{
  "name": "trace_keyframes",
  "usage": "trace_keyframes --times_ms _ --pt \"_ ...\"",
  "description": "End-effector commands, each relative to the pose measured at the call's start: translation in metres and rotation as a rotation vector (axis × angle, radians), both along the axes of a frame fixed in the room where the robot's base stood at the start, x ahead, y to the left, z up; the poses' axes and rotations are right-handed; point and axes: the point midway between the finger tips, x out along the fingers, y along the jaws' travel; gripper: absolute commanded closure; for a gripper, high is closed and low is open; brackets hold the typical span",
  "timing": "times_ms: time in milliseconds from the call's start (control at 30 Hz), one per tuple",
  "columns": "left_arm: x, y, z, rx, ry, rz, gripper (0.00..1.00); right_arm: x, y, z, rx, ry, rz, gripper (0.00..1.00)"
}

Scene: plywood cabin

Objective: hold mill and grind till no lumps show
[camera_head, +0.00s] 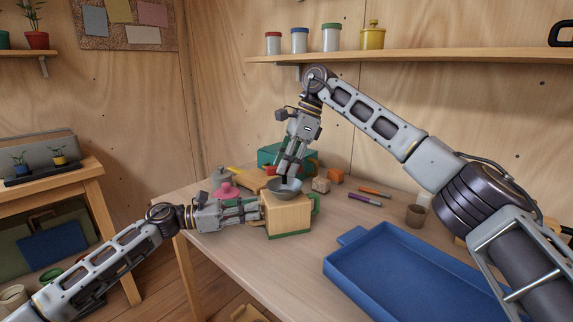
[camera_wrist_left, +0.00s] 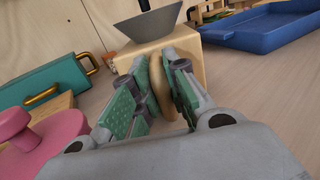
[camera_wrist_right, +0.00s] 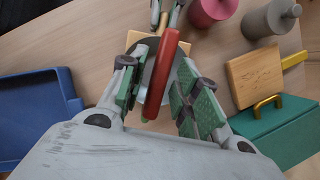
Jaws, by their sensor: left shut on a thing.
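The mill (camera_head: 287,217) is a pale wooden box with a grey bowl-shaped hopper (camera_head: 284,194) on top, standing on the table. In the left wrist view the hopper (camera_wrist_left: 148,22) shows above the box. My left gripper (camera_head: 256,209) is shut on a rounded wooden part (camera_wrist_left: 156,82) at the mill's left side. My right gripper (camera_wrist_right: 158,92) points down above the hopper. A red crank handle (camera_wrist_right: 160,72) lies between its fingers, which stand open. The inside of the hopper is mostly hidden, and I cannot see any lumps.
A blue tray (camera_head: 345,271) lies at the front right. A pink object (camera_head: 226,190), a grey one (camera_wrist_right: 270,19) and a green box with a brass handle (camera_wrist_right: 282,130) stand behind the mill. Pens (camera_head: 365,200), small blocks and a brown cup (camera_head: 416,215) lie to its right.

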Motion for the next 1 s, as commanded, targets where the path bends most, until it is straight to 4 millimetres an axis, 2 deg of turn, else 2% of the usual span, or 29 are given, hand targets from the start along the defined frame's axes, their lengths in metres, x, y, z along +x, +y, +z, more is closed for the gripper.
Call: trace_keyframes --times_ms 467,633,1000 --pt "0.000 0.000 -0.001 0.001 0.000 0.000 1.00 0.000 -0.001 0.003 0.000 0.001 0.001 0.62" --pt "0.000 0.000 -0.001 0.001 0.000 0.000 1.00 0.001 -0.005 0.015 0.000 -0.001 0.002 0.62" --pt "0.000 0.000 -0.001 0.001 0.000 0.000 1.00 0.003 -0.021 0.055 0.000 0.000 0.000 0.62"
